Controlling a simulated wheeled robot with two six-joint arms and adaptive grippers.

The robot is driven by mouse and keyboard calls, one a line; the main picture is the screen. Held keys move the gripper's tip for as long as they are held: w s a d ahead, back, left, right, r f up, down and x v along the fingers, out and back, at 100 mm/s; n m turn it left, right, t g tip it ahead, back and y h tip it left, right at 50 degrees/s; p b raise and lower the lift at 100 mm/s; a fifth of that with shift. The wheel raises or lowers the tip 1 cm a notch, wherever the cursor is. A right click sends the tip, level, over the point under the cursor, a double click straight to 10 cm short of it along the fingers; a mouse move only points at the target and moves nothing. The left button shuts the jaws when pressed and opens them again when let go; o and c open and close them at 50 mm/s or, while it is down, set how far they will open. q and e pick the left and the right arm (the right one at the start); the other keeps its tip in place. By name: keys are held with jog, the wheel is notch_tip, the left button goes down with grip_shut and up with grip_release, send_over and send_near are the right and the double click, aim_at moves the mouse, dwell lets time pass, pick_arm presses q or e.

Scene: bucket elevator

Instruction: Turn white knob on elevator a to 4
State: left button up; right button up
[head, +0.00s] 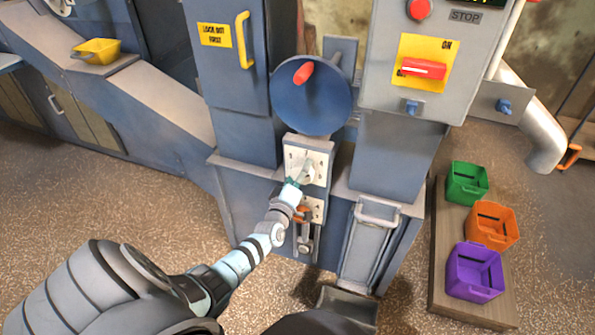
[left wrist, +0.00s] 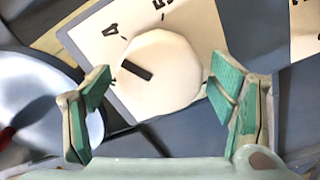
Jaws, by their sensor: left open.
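The white knob (left wrist: 165,75) sits on a white dial plate with black marks (left wrist: 107,58); a 4 and a 5 show above the knob. The knob's black bar lies toward its left side, slanting up to the left. My left gripper (left wrist: 162,88) is open, with one green-padded finger on each side of the knob; I cannot tell if either touches it. In the head view my left gripper (head: 296,186) is at the dial plate (head: 295,148) below the blue disc, partly hiding the knob (head: 309,170). My right gripper is not in view.
A blue disc with a red handle (head: 303,73) stands just above the dial plate. An orange lever (head: 302,214) is just below it. A grey box with a red switch (head: 424,69) is at upper right. Green, orange and purple bins (head: 474,273) stand on a board at right.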

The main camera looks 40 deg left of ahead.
pick_arm(q)
jog(key=v, duration=1.2)
